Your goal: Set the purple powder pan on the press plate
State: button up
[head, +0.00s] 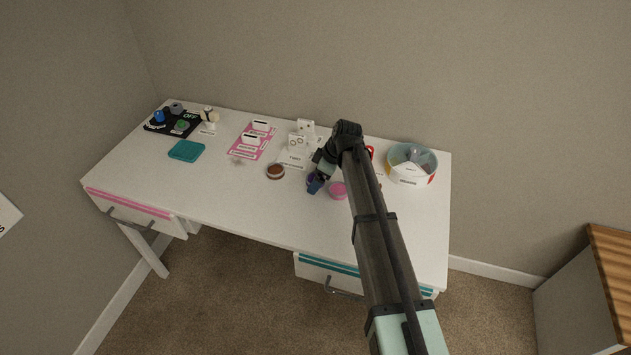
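My gripper (316,184) is low over the middle of the white desk, pointing down. A small purple round thing (309,178), which looks like the purple powder pan, shows at the left side of the fingers and is partly hidden by them. I cannot tell whether the fingers hold it or only stand beside it. A pink round pan (338,190) lies just right of the gripper, and a reddish-brown round pan (275,171) lies to its left. I cannot tell for sure which thing is the press plate; a flat teal square (187,151) lies at the left.
A black mat (157,127) with an OFF sign and small items is at the back left. A pink card (243,152) and white labelled pieces (296,143) stand behind. A round bin (411,178) stands at the right. The desk's front left (200,190) is clear.

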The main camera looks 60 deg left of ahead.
jog(key=shift+c, duration=0.4)
jog(key=c, duration=1.1)
jog(key=shift+r, duration=0.1)
jog(key=shift+c, duration=0.2)
notch_tip(320, 180, up, 9)
jog(key=w+r+m, duration=0.1)
jog(key=w, duration=0.7)
jog(key=w+a, duration=0.6)
jog(key=w, duration=0.1)
jog(key=shift+n, duration=0.4)
jog(key=shift+a+f, duration=0.15)
jog(key=shift+f, duration=4.5)
